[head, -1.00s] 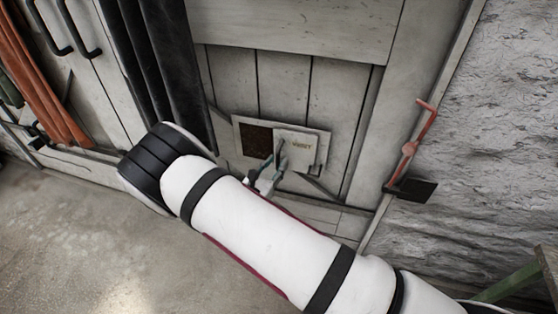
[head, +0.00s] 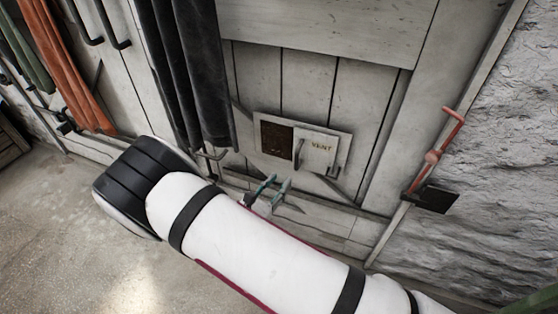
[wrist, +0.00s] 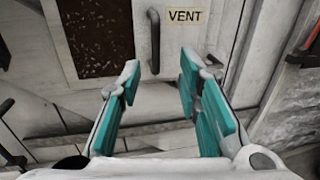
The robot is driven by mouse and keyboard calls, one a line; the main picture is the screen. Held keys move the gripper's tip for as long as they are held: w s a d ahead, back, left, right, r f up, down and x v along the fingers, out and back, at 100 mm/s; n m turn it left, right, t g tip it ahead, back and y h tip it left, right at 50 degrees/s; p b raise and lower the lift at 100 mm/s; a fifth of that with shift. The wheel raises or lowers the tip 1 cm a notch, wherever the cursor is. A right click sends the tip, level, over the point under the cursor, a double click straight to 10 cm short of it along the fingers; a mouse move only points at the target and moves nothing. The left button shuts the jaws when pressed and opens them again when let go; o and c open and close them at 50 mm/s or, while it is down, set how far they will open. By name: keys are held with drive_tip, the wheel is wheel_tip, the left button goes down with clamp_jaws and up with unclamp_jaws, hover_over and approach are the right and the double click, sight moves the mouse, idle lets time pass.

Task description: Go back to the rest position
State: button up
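My gripper (head: 267,193) is open and empty, below and in front of the vent panel on the wooden door. In the wrist view its two teal-padded fingers (wrist: 160,88) stand apart with nothing between them. The white vent cover (head: 322,150), labelled VENT, has a dark handle (head: 299,152) at its left side. The handle also shows in the wrist view (wrist: 154,40), beyond the fingertips and apart from them. Left of the cover is a dark brown speckled opening (head: 276,142). My white arm crosses the lower middle of the head view.
Dark hanging cloth (head: 190,75) is left of the vent, with orange cloth (head: 72,70) farther left. A red lever (head: 433,155) on a dark plate is at the right by the rough stone wall (head: 500,150). Concrete floor (head: 60,230) is clear at lower left.

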drive_tip(key=d+r+m+g+h, duration=0.4)
drive_tip(key=d+r+m, duration=0.25)
drive_tip(key=r, duration=0.25)
drive_tip(key=s+d+r+m+g+y, duration=0.3)
drive_tip(key=s+d+r+m+g, duration=0.95)
drive_tip(key=d+r, duration=0.4)
drive_tip(key=s+r+m+t+y, duration=0.1)
drive_tip(key=s+r+m+y, duration=0.2)
drive_tip(key=s, duration=0.4)
drive_tip(key=s+a+r+m+t+y, duration=0.1)
drive_tip(key=s+m+y, duration=0.3)
drive_tip(key=s, duration=0.3)
drive_tip(key=s+r+m+y, duration=0.2)
drive_tip(key=s+m+y, duration=0.15)
drive_tip(key=s, duration=0.45)
wheel_tip(320, 180, up, 17)
drive_tip(key=t+p, duration=0.3)
drive_tip(key=p, duration=1.2)
drive_tip(key=shift+w+a, duration=0.2)
drive_tip(key=shift+a, duration=0.1)
